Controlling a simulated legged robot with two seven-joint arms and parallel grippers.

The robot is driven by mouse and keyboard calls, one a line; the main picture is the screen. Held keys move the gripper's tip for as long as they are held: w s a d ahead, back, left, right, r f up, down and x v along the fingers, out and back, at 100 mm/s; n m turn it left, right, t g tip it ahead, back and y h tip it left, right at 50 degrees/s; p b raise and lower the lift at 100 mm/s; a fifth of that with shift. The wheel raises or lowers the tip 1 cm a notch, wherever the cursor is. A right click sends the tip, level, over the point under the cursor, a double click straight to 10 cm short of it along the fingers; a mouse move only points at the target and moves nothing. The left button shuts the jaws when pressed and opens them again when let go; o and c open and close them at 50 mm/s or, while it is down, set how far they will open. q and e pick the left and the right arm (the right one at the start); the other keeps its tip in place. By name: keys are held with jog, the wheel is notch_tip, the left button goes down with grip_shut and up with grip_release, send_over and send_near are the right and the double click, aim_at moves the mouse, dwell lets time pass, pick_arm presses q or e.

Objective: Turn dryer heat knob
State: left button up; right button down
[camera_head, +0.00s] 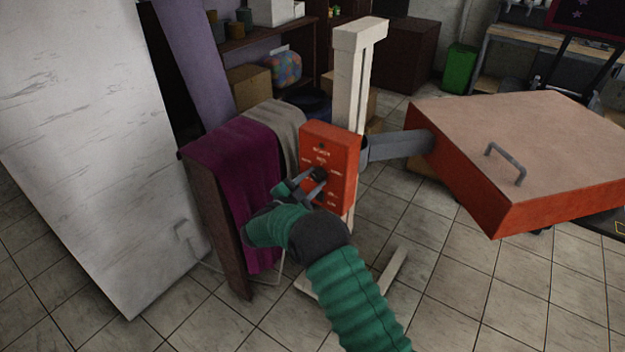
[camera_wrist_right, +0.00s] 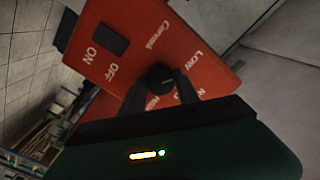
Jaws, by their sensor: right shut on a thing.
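The dryer's red control box (camera_head: 341,150) is fixed to a white post in the head view. In the right wrist view the box (camera_wrist_right: 133,22) shows tilted, with ON, OFF and LOW labels and a dark switch. The round black heat knob (camera_wrist_right: 160,77) sits on its face. My right gripper (camera_head: 318,176) reaches the box front from below on a green arm. In the wrist view its two fingers (camera_wrist_right: 160,95) are shut around the knob, one on each side. The knob's pointer mark is too small to read. My left gripper is not in view.
The large dryer head (camera_head: 540,140) with a grey handle extends right from the post (camera_head: 352,85). Purple and grey cloths hang on a rack (camera_head: 215,205) left of the box. A white panel (camera_head: 90,130) stands at far left. Tiled floor is open in front.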

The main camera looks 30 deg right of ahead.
jog(key=c, duration=1.3)
grip_release()
jog(key=o, duration=0.4)
jog(key=shift+w+d+f, duration=0.1)
jog(key=shift+w+d, duration=0.05)
jog(key=b+v, duration=0.1)
jog(key=v, duration=1.6)
jog(key=shift+f, duration=0.1)
